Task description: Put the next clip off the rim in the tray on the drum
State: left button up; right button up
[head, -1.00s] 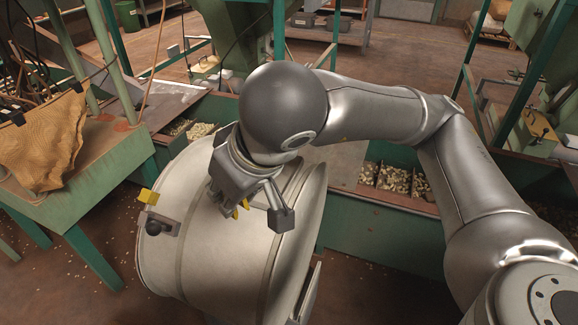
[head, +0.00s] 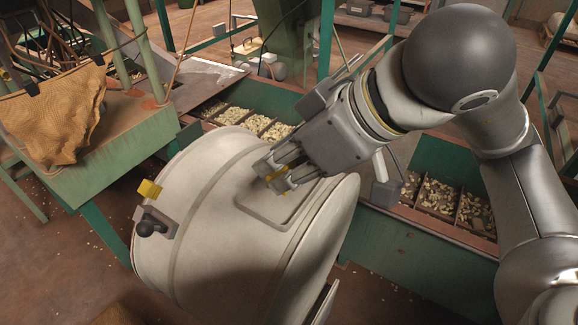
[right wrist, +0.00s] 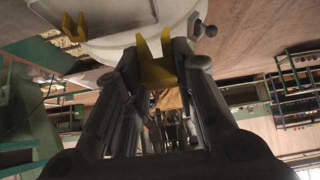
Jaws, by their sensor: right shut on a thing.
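The pale drum (head: 210,235) fills the lower middle of the head view. A shallow tray (head: 262,221) with a raised rim lies on its top, partly hidden by my right gripper. My right gripper (head: 276,177) is shut on a yellow clip (right wrist: 156,68), just above the tray's far side; I cannot tell whether the clip touches it. Another yellow clip (head: 150,189) sits on the drum's left rim. In the right wrist view one more yellow piece (right wrist: 75,28) shows against the drum; I cannot tell which clip it is. My left gripper is not in view.
A dark knob (head: 148,227) sticks out beside the rim clip. Green hoppers with nut compartments (head: 262,124) stand behind the drum and on its right (head: 440,195). A green table with a brown sack (head: 55,115) stands at the left.

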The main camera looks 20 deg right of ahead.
jog(key=w+d+f, duration=0.1)
jog(key=w+f, duration=0.1)
jog(key=w+d+f, duration=0.1)
jog(key=w+f, duration=0.2)
jog(key=w+d+f+p, duration=0.1)
jog(key=w+f, duration=0.1)
jog(key=w, duration=0.1)
jog(key=shift+w+d+f, duration=0.2)
jog(key=shift+f, duration=0.05)
jog(key=f, duration=0.3)
jog(key=shift+w+d+f+b, duration=0.1)
jog(key=shift+w+b, duration=0.15)
jog(key=shift+b, duration=0.15)
jog(key=shift+f, duration=0.2)
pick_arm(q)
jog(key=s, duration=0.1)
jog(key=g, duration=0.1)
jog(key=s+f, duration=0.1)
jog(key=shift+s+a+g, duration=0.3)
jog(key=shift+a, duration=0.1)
pick_arm(e)
jog(key=shift+f, duration=0.15)
jog(key=o, duration=0.6)
jog(key=shift+c, duration=0.2)
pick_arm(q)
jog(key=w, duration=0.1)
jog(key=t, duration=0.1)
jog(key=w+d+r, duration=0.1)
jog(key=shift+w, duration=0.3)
